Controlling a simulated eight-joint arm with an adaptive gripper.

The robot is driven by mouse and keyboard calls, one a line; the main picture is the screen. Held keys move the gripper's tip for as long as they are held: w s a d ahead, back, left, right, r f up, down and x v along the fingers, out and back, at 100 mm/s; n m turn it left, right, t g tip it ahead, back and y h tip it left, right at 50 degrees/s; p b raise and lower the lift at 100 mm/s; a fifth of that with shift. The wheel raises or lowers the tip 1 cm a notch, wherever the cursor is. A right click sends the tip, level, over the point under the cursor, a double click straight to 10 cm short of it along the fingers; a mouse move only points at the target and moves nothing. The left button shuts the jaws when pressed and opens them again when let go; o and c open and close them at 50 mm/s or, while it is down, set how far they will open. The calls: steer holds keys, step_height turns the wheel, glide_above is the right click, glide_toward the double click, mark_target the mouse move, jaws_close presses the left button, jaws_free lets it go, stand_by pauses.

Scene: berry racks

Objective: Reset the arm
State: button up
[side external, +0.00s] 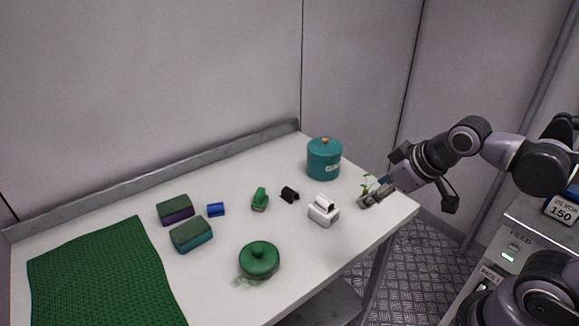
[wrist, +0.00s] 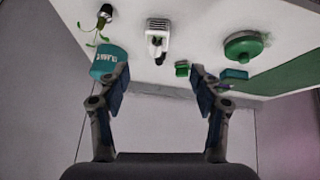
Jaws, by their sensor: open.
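My gripper (side external: 378,190) is at the right end of the white table, with the arm reaching in from the right. In the wrist view my gripper (wrist: 159,82) has its two blue-padded fingers spread wide, with nothing held between them. A small grey object (side external: 364,202) with green leaves lies near the fingertips in the side view. I cannot tell there whether they touch. In the wrist view a dark object with leaves (wrist: 104,13) is at the top left, clear of the fingers.
A teal lidded canister (side external: 323,160) stands at the back of the table (side external: 310,263). A white device (side external: 323,211), black clip (side external: 289,195), green clip (side external: 260,199), blue block (side external: 216,209), two sponges (side external: 191,235) and green round object (side external: 259,260) are spread leftward. A green mat (side external: 95,275) covers the left end.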

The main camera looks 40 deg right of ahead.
steer(key=shift+s+d+f+m, duration=0.2)
steer(key=shift+s+f+m, duration=0.2)
steer(key=shift+s+m, duration=0.45)
steer(key=shift+w, duration=0.15)
stand_by(0.6)
